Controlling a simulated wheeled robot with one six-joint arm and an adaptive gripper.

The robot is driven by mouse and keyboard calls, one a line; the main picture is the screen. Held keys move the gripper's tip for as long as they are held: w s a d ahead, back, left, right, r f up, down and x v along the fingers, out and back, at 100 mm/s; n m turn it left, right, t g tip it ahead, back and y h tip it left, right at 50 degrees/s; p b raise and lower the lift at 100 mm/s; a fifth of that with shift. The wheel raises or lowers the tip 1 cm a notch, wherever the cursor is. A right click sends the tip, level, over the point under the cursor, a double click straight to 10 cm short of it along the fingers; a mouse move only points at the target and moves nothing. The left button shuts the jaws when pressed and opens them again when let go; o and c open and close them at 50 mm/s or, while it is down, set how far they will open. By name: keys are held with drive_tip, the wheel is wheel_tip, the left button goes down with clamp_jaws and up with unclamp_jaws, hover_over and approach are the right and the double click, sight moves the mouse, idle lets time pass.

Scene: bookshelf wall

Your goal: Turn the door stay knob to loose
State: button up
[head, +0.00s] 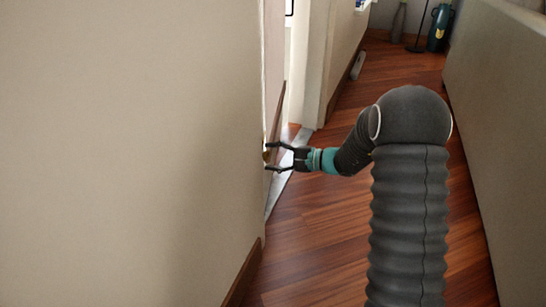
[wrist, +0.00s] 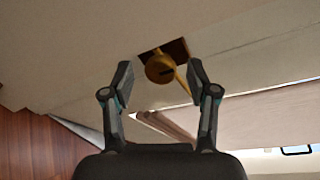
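The door stay knob (wrist: 159,69) is a round brass piece with a dark slot mark, on a dark brown plate (wrist: 178,48) fixed to the pale wall. A thin brass rod (wrist: 183,82) runs from beside it toward the lower right. In the head view the knob is a small gold spot (head: 266,155) at the wall's edge. My gripper (wrist: 160,74) is open, with one finger on each side of the knob. It also shows in the head view (head: 269,157), reaching left to the wall edge. I cannot tell whether either finger touches the knob.
A large pale wall (head: 130,150) fills the left, with a brown skirting board (head: 243,275) at its foot. A pale low partition (head: 500,110) stands at the right. Wooden floor (head: 320,235) is clear between. A teal flask (head: 439,28) and a grey bottle (head: 398,22) stand at the back.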

drive_tip(key=v, duration=1.2)
